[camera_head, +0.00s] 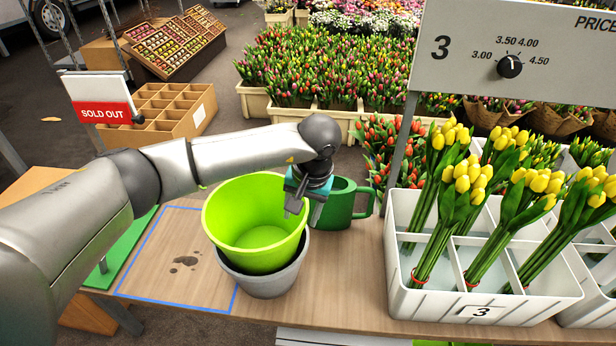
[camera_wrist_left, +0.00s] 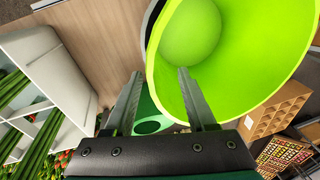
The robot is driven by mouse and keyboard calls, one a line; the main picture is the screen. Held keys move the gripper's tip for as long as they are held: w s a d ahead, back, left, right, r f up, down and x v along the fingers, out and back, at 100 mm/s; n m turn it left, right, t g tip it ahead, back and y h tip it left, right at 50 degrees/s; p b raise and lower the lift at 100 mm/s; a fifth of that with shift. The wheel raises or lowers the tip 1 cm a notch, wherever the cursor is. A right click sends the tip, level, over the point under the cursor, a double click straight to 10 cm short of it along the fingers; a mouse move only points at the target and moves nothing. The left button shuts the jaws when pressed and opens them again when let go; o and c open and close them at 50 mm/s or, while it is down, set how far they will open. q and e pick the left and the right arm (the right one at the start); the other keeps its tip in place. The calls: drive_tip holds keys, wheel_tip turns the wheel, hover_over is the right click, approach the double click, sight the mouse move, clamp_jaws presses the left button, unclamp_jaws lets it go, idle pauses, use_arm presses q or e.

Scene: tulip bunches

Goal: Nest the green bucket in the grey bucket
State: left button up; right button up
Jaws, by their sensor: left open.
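The bright green bucket (camera_head: 250,222) stands inside the grey bucket (camera_head: 268,284) on the wooden table, with much of its wall above the grey rim. It leans a little; how deep its base sits is hidden. My left gripper (camera_head: 294,204) is at the green bucket's right rim. In the left wrist view, the open left gripper (camera_wrist_left: 160,76) has one finger over the inside of the green bucket (camera_wrist_left: 225,60) and the other outside, with the rim between them. The grey bucket (camera_wrist_left: 152,22) shows there only as a thin edge. My right gripper is not in view.
A white divided crate (camera_head: 400,262) of yellow tulips is further right. A blue-outlined area (camera_head: 185,275) with dark stains is free at left. A SOLD OUT sign (camera_head: 103,112) stands behind my arm.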

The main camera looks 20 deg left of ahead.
use_arm(q)
wheel_tip(320, 180, up, 12)
drive_tip(key=s+d+p, duration=0.1)
drive_tip(key=d+p, duration=0.1)
drive_tip(key=p, duration=0.1)
drive_tip(key=shift+f, duration=0.15)
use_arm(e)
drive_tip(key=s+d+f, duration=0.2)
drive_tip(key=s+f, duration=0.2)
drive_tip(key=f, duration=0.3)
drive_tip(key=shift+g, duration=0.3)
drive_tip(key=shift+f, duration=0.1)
